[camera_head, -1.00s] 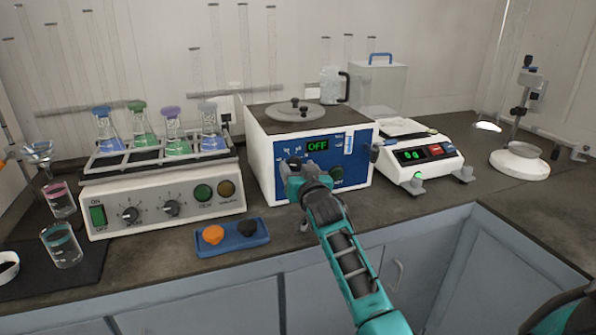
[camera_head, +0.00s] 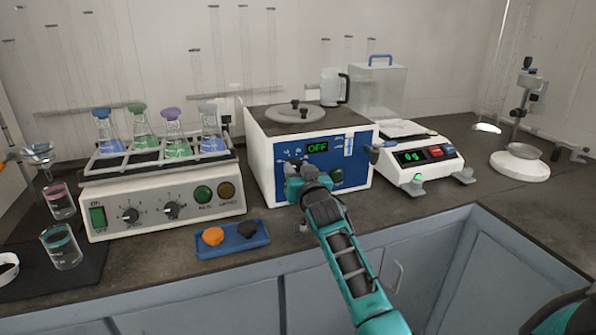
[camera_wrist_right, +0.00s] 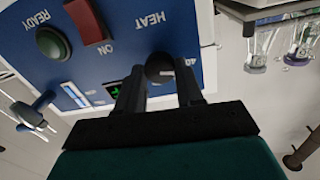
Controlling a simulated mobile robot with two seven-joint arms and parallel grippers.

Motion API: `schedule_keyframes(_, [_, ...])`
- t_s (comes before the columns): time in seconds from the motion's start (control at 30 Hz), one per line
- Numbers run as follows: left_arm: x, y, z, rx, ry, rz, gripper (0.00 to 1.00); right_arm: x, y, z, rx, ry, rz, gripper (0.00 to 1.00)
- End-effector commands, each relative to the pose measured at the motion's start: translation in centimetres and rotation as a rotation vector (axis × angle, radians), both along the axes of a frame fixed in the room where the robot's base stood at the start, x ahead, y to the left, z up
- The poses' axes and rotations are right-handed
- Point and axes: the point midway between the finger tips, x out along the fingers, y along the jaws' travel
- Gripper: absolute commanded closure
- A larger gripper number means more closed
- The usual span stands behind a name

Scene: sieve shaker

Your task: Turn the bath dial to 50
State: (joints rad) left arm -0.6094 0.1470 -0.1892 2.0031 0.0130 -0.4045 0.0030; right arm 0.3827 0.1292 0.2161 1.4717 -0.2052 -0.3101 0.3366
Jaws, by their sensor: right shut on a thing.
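The water bath (camera_head: 264,170) is a white box with a blue front panel, and its green display (camera_head: 317,147) reads OFF. The round dark bath dial (camera_wrist_right: 160,68) shows in the right wrist view on the blue panel, below the word HEAT in that upside-down picture. My right gripper (camera_wrist_right: 160,90) is shut on the dial, a finger at each side. In the head view the right gripper (camera_head: 293,172) is against the lower left of the panel and hides the dial. The dial's pointer and most of its scale are hidden. My left gripper is not in view.
A shaker with coloured flasks (camera_head: 165,190) stands left of the bath. A balance (camera_head: 425,160) stands close on the right. A blue tray (camera_head: 228,250) with an orange and a black piece lies in front. A red switch (camera_wrist_right: 86,20) and green READY button (camera_wrist_right: 52,43) are near the dial.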

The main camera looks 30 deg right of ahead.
Motion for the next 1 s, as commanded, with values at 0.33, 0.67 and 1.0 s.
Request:
schedule_keyframes(0.33, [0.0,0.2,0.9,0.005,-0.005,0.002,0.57,0.0,0.1,0.2,0.088,-0.018,0.000,0.94])
schedule_keyframes(0.67, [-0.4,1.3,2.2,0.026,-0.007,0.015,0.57,0.0,0.0,0.4,0.340,-0.079,-0.001,0.94])
schedule_keyframes(1.0, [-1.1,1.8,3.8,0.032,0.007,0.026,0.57,0.0,0.0,0.3,0.622,-0.146,-0.001,0.94])
